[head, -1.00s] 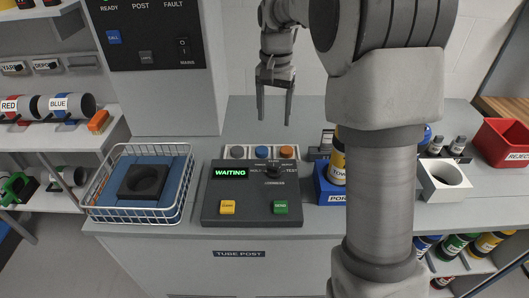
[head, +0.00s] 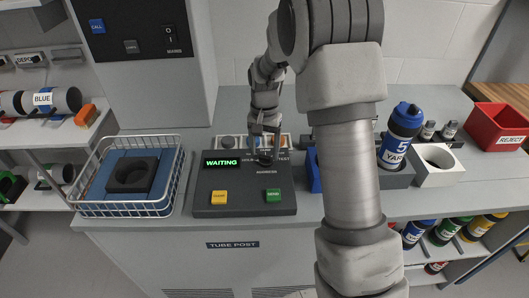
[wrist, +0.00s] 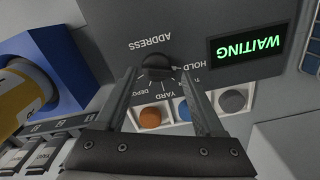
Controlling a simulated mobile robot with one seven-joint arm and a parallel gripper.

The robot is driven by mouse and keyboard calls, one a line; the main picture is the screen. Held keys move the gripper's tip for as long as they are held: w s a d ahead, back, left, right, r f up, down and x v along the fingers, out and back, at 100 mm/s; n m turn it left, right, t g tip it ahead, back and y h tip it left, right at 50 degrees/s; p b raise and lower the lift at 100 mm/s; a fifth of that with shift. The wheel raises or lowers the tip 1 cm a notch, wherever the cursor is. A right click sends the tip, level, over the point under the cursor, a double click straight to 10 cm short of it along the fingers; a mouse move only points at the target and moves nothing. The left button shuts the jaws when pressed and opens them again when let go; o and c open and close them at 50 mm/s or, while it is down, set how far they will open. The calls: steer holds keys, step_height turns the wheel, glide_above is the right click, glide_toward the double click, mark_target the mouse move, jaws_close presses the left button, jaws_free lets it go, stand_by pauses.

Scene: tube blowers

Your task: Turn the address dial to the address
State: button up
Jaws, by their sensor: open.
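The black address dial (wrist: 153,66) is a round knob on the dark control panel (head: 225,200), with ADDRESS printed beside it and labels including HOLD, YARD and DEPOT around it, upside down in the wrist view. Its pointer direction cannot be read. My gripper (head: 265,153) is open, its fingers just over the dial in the head view. In the wrist view my gripper (wrist: 156,74) has one finger on each side of the dial, with gaps; contact cannot be told. The panel's screen (head: 221,163) reads WAITING in green.
Yellow (head: 219,197) and green (head: 273,195) buttons sit on the panel's front. Grey, blue and orange round buttons (wrist: 152,114) lie beyond the dial. A wire basket (head: 130,205) stands left. A blue-capped tube (head: 400,135) marked YARD stands right. A red reject bin (head: 500,125) is far right.

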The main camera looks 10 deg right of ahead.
steer(key=shift+f, duration=0.5)
steer(key=shift+c, duration=0.2)
jaws_close()
steer(key=m, duration=0.3)
steer(key=shift+r+m+p, duration=0.1)
steer(key=shift+m+p, duration=0.2)
steer(key=shift+p, duration=0.1)
steer(key=shift+w+d+m+p, duration=0.1)
steer(key=shift+m+p, duration=0.3)
steer(key=shift+m, duration=1.2)
